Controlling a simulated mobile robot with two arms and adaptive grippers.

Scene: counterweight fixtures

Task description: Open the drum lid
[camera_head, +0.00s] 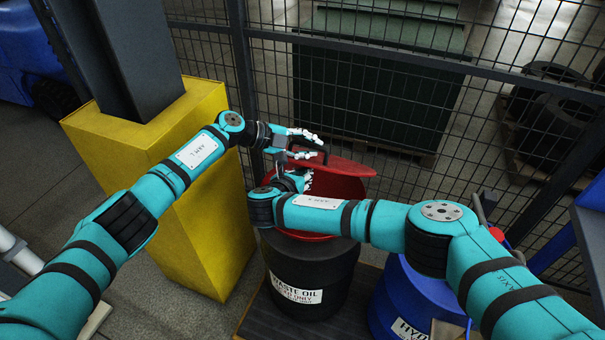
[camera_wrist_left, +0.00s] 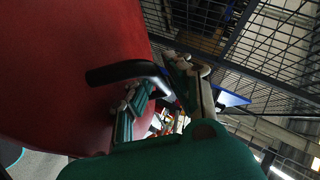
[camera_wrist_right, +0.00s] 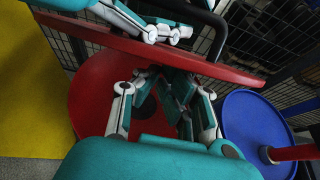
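The black waste oil drum (camera_head: 312,272) stands upright with a red top (camera_head: 338,188). Its red lid (camera_head: 345,166) is raised and tilted above that top; its edge crosses the right wrist view (camera_wrist_right: 225,70). A black handle (camera_wrist_left: 125,71) stands on the lid. My left gripper (camera_head: 312,146) is at the handle, with its fingers apart on either side of the handle's bend in the left wrist view (camera_wrist_left: 165,85). My right gripper (camera_wrist_right: 163,100) is open under the lid, above the red surface; the arm partly hides it in the head view (camera_head: 295,182).
A blue drum (camera_head: 405,300) stands close on the right, with a red part on its top (camera_wrist_right: 290,153). A yellow column base (camera_head: 185,205) stands on the left. A wire mesh fence (camera_head: 390,100) runs close behind the drums.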

